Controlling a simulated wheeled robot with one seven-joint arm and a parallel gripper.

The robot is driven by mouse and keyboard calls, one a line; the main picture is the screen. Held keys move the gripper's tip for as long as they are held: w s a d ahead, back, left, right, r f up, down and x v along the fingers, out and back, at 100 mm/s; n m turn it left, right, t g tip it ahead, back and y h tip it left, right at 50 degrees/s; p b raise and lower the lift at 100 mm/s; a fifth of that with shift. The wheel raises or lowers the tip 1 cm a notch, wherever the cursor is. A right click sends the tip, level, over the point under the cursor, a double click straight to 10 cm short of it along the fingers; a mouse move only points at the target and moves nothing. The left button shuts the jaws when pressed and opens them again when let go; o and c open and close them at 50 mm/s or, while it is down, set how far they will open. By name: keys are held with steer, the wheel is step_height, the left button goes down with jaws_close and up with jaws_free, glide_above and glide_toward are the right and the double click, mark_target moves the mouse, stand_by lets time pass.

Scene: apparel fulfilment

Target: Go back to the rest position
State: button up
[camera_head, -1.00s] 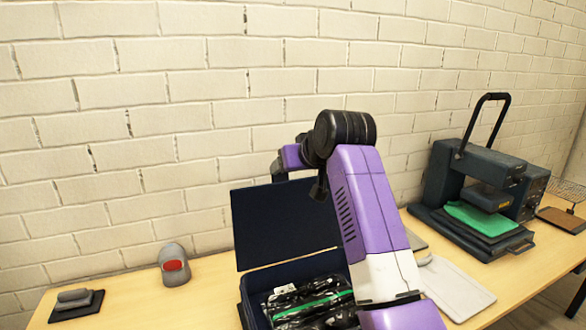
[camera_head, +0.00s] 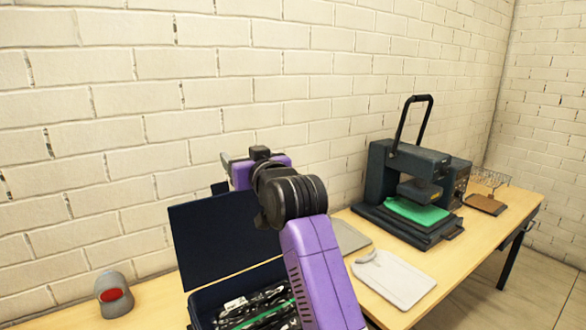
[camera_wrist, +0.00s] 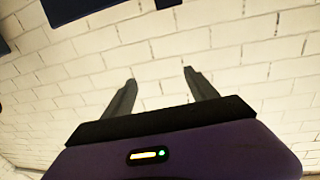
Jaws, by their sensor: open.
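My gripper (camera_wrist: 160,82) shows in the wrist view with its two dark fingers spread apart and nothing between them. Behind the fingers is the white brick wall. In the head view my purple arm is raised and bent in front of the wall, over the open dark blue case (camera_head: 203,299). My fingers cannot be made out clearly in the head view.
The case holds black items and a green strip on a wooden table (camera_head: 468,232). A grey-and-red object (camera_head: 113,295) stands left.

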steer(key=s+d+f+m+t+h, duration=0.2)
steer(key=s+d+f, duration=0.7)
steer(key=s+f, duration=0.25)
steer(key=s+d+f+m+t+h, duration=0.1)
steer(key=s+d+f+t, duration=0.1)
steer(key=s+d+f, duration=0.85)
steer(key=s+d+f+g+h, duration=0.1)
steer(key=s+d+f, duration=0.2)
steer(key=s, duration=1)
steer(key=s+d+f+m+g+h, duration=0.1)
steer(key=s+d+f, duration=0.3)
steer(key=s, duration=0.9)
steer(key=s+d+f+m+g+h, duration=0.1)
steer(key=s+d+f+g+h, duration=0.2)
steer(key=s, duration=1)
steer(key=shift+s+d+f+b, duration=0.15)
steer(key=shift+d+f+b, duration=0.15)
steer(key=shift+d, duration=0.4)
